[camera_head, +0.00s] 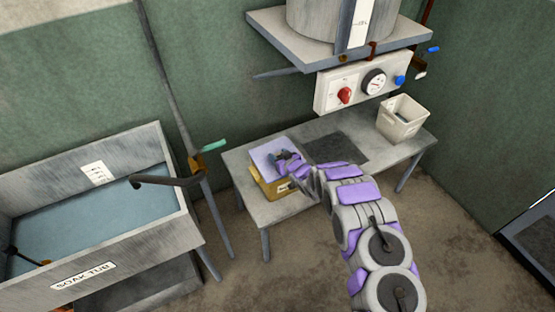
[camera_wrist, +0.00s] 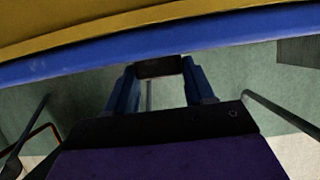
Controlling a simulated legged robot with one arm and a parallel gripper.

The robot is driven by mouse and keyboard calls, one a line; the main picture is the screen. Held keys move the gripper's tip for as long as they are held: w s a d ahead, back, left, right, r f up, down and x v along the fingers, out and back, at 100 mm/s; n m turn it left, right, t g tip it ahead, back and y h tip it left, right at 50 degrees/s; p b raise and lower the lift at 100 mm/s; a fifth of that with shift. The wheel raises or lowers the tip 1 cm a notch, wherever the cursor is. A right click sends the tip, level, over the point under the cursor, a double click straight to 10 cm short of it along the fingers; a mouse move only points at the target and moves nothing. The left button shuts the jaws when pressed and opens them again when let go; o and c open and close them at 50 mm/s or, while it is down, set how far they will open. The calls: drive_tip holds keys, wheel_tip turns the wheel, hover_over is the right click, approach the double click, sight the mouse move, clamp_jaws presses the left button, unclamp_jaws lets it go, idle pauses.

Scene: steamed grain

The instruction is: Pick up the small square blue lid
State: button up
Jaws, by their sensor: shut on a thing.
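The small square lid (camera_head: 266,151), violet-blue in the head view, lies over a yellow box (camera_head: 272,189) on the low grey table. In the wrist view its blue edge (camera_wrist: 60,68) crosses the upper part, with the yellow box (camera_wrist: 60,30) right against it. The exact contact is hard to see. I see no clear gap between lid and box.
The table (camera_head: 401,156) also bears a pale bin (camera_head: 401,131) at its right end and a dark flat panel (camera_head: 337,150). A shelf with a large drum (camera_head: 312,20) and a gauge box (camera_head: 338,92) hang above. A soak tub (camera_head: 184,230) stands at left.

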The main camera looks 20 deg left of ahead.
drive_tip(key=c, duration=0.5)
drive_tip(key=shift+c, duration=0.2)
